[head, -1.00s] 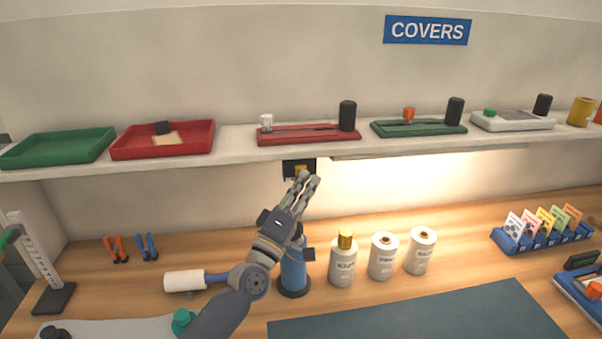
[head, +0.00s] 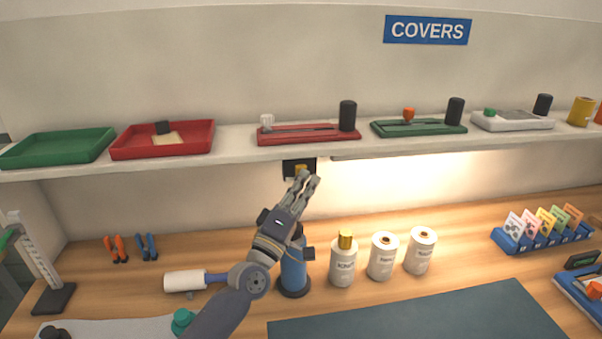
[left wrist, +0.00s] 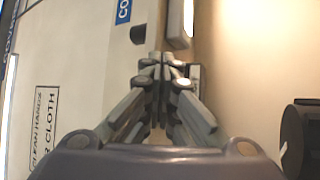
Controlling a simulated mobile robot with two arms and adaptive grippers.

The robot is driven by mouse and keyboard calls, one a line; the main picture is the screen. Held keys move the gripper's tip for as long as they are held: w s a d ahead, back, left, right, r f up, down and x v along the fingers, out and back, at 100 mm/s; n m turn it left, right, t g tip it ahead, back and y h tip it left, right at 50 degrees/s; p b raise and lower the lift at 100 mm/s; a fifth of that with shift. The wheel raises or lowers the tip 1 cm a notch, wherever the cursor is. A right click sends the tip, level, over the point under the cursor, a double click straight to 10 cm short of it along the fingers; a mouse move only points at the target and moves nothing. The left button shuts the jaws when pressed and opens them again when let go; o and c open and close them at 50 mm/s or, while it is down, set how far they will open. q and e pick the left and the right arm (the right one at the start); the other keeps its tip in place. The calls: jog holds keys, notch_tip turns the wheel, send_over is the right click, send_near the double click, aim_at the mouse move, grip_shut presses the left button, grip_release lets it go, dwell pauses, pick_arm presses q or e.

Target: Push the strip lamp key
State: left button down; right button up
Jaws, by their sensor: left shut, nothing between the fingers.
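The strip lamp (head: 430,152) runs under the shelf's front edge, and the wall and table below it are brightly lit. Its key is a yellow patch (head: 300,168) on a small black box (head: 287,168) under the shelf, left of the lamp. My left gripper (head: 307,178) is shut and empty, pointing up at the box, with its fingertips just below the key and partly covering it. I cannot tell whether they touch it. In the left wrist view the closed fingers (left wrist: 162,62) point toward the lamp's end (left wrist: 180,25). My right gripper is not in view.
The shelf (head: 235,140) above holds a green tray (head: 60,148), a red tray (head: 165,140) and several devices. A dark mat (head: 420,318) lies in front.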

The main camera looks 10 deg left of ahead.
pick_arm(q)
jog(key=shift+w+a, duration=0.15)
jog(key=shift+w, duration=0.15)
jog(key=shift+w+a+b, duration=0.1)
jog(key=shift+w+b, duration=0.15)
jog(key=shift+b, duration=0.1)
dwell(0.3)
jog(key=shift+s+d+p, duration=0.25)
jog(key=shift+s+p, duration=0.2)
jog(key=shift+s, duration=0.2)
jog(key=s+d+p, duration=0.2)
jog(key=s+p, duration=0.1)
jog(key=s, duration=0.2)
jog(key=shift+s+d, duration=0.2)
jog(key=shift+s, duration=0.1)
